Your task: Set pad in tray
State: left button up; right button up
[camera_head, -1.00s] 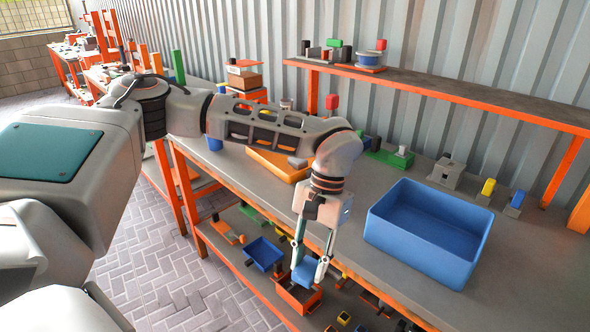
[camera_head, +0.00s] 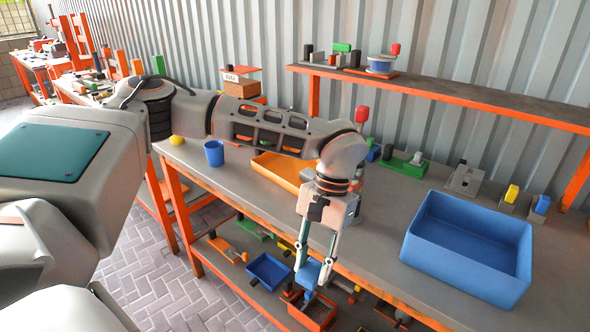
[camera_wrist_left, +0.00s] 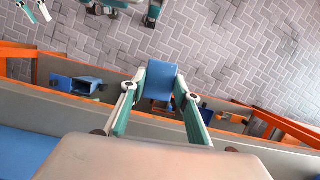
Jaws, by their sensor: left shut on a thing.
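My left gripper (camera_head: 315,265) is shut on a blue pad (camera_head: 308,274), held in front of the workbench's front edge, over the lower shelf. In the left wrist view the pad (camera_wrist_left: 160,80) sits between the fingertips (camera_wrist_left: 160,92), with paving beyond it. An orange tray (camera_head: 267,170) lies on the bench top behind my arm, which hides part of it. A large open blue bin (camera_head: 455,265) stands on the bench to the right and looks empty. Part of what looks like my right gripper (camera_wrist_left: 33,12) shows small at the wrist view's top left corner.
A blue cup (camera_head: 214,153) stands left of the orange tray. Small blocks and fixtures line the back of the bench, below a raised shelf (camera_head: 440,93). The lower shelf holds a small blue bin (camera_head: 268,270) and several other containers. Bare bench top lies between gripper and large bin.

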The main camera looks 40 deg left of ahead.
aim_at(285, 165)
jog(key=j+z, duration=0.15)
jog(key=j, duration=0.4)
jog(key=k+j+z, duration=0.15)
jog(key=j, duration=0.4)
jog(key=k+j+z, duration=0.15)
jog(key=j, duration=0.4)
jog(key=i, duration=0.05)
